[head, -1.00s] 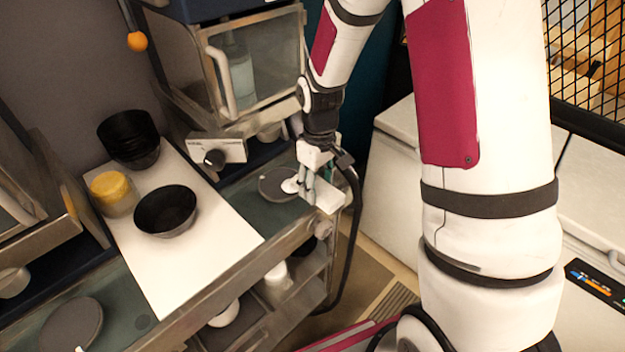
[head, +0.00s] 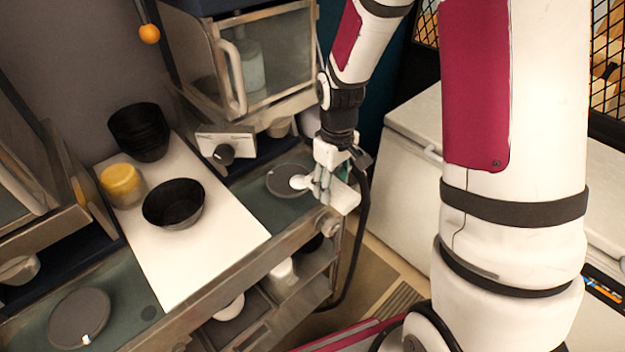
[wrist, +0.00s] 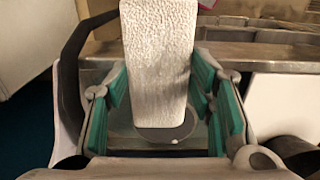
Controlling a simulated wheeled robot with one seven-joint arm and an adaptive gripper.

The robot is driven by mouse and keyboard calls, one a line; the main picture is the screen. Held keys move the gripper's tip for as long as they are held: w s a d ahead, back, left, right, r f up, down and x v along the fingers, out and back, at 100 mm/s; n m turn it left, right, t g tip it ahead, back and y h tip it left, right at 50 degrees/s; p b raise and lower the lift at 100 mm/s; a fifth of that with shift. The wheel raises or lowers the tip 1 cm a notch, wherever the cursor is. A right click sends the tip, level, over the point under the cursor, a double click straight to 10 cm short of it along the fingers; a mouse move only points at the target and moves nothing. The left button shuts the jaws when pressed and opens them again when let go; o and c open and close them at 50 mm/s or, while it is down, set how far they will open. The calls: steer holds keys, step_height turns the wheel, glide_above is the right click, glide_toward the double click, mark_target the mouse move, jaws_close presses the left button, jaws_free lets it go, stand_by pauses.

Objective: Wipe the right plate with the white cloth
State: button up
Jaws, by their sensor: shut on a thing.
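The right plate (head: 283,177) is a dark grey disc on the green-grey counter, at the counter's right end. My gripper (head: 327,184) is just right of it, by the counter's front corner. It is shut on the white cloth (head: 344,199), a pale textured block. In the wrist view the cloth (wrist: 158,55) stands between the green finger pads of my gripper (wrist: 160,88). Part of the plate (wrist: 150,133) shows below and behind the cloth, with a small white spot on it. I cannot tell whether the cloth touches the plate.
A left plate (head: 79,318) lies at the counter's near left. A white board (head: 215,245) between the plates bears a black bowl (head: 173,204), stacked black bowls (head: 138,130) and a yellow-topped jar (head: 122,184). A glass-fronted machine (head: 262,62) stands behind the right plate.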

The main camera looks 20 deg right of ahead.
steer(key=w+b, duration=0.1)
steer(key=w, duration=0.1)
steer(key=w+a+b, duration=0.1)
steer(key=w, duration=0.1)
steer(key=shift+w+a+f+b, duration=0.15)
steer(key=shift+a+f+b, duration=0.05)
steer(key=shift+b, duration=0.1)
steer(key=shift+w+a+f+b, duration=0.25)
steer(key=shift+w+f+b, duration=0.3)
steer(key=shift+w+f, duration=0.1)
steer(key=shift+w+a+f+b, duration=0.3)
steer(key=shift+w+f+b, duration=0.3)
steer(key=shift+f, duration=0.1)
steer(key=shift+w+a+f+b, duration=0.25)
steer(key=shift+w+f+b, duration=0.25)
steer(key=shift+w+f, duration=0.15)
steer(key=shift+f, duration=0.4)
steer(key=shift+w, duration=0.1)
